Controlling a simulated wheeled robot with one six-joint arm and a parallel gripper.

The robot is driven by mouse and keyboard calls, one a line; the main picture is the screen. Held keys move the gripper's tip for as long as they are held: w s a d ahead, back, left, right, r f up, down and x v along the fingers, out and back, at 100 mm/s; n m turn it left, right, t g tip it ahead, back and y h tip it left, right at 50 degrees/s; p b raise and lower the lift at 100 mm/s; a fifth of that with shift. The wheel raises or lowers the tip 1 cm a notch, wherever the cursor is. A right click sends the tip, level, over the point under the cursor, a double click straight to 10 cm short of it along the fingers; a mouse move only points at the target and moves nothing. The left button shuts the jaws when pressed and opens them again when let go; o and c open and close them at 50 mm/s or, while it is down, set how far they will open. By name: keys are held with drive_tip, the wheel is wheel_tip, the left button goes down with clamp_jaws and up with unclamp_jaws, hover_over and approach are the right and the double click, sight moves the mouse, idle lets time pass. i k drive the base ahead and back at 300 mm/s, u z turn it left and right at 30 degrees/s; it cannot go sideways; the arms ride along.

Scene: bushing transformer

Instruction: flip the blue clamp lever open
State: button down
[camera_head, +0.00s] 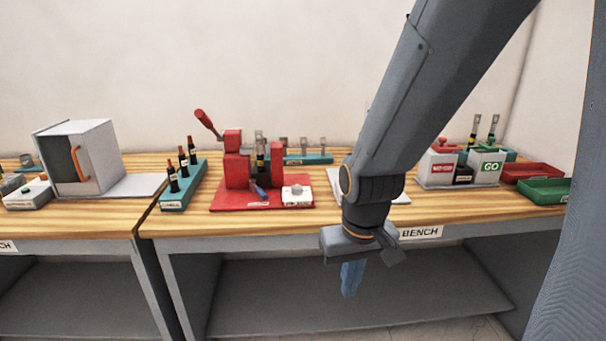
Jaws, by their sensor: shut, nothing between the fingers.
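The blue clamp lever (259,192) is a small part low at the front of the red press fixture (232,158), in the left-middle of the head view. It leans at a slant just above the red base plate (231,202). A dark and metal cylindrical part (261,152) stands between the fixture's red blocks. My gripper (350,283) hangs down in front of the bench's front edge, to the right of and below the lever, well apart from it. Its blue fingers are together and nothing shows between them.
A green rack (182,188) with several dark bushings stands left of the fixture. A white box with an orange handle (85,155) is further left. Grey GO and NO-GO bins (487,168), a red tray (531,172) and a green tray (547,190) are on the right. My arm hides part of the bench.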

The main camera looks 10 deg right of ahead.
sight(252, 187)
drive_tip(key=u, duration=0.05)
drive_tip(key=i, duration=1.3)
drive_tip(key=u, duration=0.8)
